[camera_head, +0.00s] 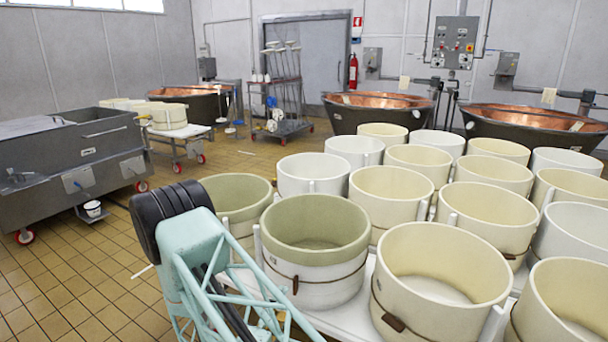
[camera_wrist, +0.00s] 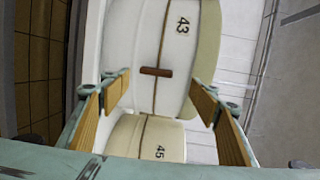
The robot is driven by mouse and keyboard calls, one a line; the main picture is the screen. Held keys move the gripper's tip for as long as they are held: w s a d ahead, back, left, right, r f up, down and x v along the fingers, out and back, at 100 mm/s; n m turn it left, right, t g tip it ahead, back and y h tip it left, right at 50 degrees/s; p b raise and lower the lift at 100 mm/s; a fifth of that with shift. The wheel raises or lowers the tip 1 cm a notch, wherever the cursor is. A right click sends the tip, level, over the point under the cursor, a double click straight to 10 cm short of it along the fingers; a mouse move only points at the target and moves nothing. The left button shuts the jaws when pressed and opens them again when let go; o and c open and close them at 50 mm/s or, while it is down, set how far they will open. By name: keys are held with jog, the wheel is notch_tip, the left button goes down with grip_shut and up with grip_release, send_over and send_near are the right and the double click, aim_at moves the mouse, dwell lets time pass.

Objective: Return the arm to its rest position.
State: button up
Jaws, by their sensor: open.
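My gripper (camera_wrist: 162,98) shows in the wrist view with its wood-coloured finger pads spread wide apart. It is open, and nothing is held between the fingers. Beyond the fingers is a cream hoop marked 43 (camera_wrist: 190,55), with a strap and a brown toggle. A second hoop marked 45 (camera_wrist: 150,142) shows lower down between the fingers. The gap between fingers and hoops is hard to judge. In the head view my pale teal arm (camera_head: 205,262) rises at the lower left, bent at a black joint. The gripper itself cannot be made out there.
Many cream and white hoops (camera_head: 318,232) crowd a white table (camera_head: 345,318) right of my arm. A steel trough (camera_head: 65,160) on wheels stands at left. Copper vats (camera_head: 378,112) and a tool trolley (camera_head: 282,125) stand behind.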

jog(key=w+d+r+n+g+y, duration=0.1)
jog(key=w+r+n+g+y, duration=0.15)
jog(key=r, duration=0.55)
jog(key=w+d+r+n+g+y, duration=0.15)
jog(key=w+r, duration=0.25)
jog(key=r, duration=0.4)
jog(key=s+d+r+n+g+y, duration=0.1)
jog(key=s+d+r+n, duration=0.15)
jog(key=r, duration=0.35)
jog(key=s+d+r+n+g+y, duration=0.1)
jog(key=s+r+n, duration=0.1)
jog(key=s+r, duration=0.3)
jog(key=s+d+r+n+g+y, duration=0.1)
jog(key=s+r+n, duration=0.1)
jog(key=r, duration=0.5)
jog(key=s+d+r+n+g, duration=0.1)
jog(key=s+d+r+n, duration=0.3)
jog(key=s, duration=0.6)
jog(key=s+d+r+n+g, duration=0.2)
jog(key=s+d+r, duration=0.45)
jog(key=s, duration=0.35)
jog(key=s+d+r+n+g, duration=0.1)
jog(key=s+d, duration=0.4)
jog(key=s, duration=0.7)
jog(key=s+d+r+n+g+h, duration=0.1)
jog(key=s+d+n, duration=0.3)
jog(key=s, duration=0.9)
jog(key=shift+s+d, duration=0.15)
jog(key=shift+d, duration=0.85)
